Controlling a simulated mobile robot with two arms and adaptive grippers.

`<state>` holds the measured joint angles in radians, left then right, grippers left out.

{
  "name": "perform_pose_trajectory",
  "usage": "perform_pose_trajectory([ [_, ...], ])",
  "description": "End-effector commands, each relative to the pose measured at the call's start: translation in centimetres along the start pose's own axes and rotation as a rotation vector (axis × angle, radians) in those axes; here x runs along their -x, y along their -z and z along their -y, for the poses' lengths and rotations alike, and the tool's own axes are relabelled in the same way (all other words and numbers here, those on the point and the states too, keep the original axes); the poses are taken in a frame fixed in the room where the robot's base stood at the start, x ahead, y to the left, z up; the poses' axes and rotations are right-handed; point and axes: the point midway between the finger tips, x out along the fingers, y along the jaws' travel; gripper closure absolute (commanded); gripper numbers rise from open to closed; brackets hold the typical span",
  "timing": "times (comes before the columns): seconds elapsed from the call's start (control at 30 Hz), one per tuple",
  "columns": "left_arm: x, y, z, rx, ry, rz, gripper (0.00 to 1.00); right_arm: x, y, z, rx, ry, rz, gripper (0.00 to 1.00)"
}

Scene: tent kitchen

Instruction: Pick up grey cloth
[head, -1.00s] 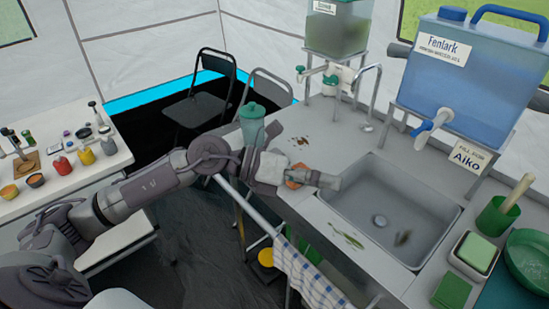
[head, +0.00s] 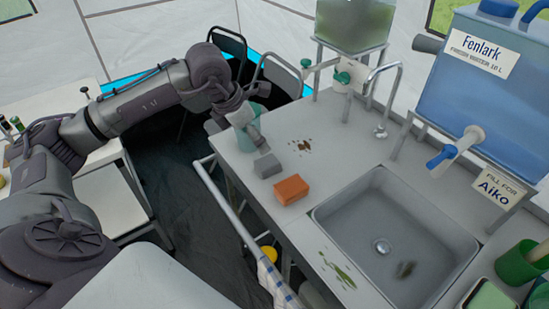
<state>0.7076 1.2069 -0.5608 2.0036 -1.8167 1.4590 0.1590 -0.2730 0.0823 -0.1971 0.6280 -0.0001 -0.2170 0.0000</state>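A small grey folded cloth (head: 267,166) lies on the grey counter, close to its front edge and left of the sink. An orange sponge (head: 291,189) lies just to its right and nearer to me. My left gripper (head: 256,137) hangs over the counter's left end, just behind the cloth in the picture, pointing down. It appears apart from the cloth. It partly covers a teal cup (head: 245,140) behind it. The finger gap is not clear from this angle. My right gripper is not in view.
The sink (head: 385,250) is right of the sponge, with green scraps (head: 340,268) beside it. Brown crumbs (head: 302,146) lie behind the cloth. A rail (head: 225,200) runs along the counter front. A blue water tank (head: 490,90) stands at the right.

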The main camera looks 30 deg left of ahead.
Motion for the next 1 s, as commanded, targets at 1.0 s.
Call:
perform_pose_trajectory([
  [1.0,-12.3,0.3,-0.6,0.000,0.002,0.002,0.19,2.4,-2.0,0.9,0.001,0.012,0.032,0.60],
])
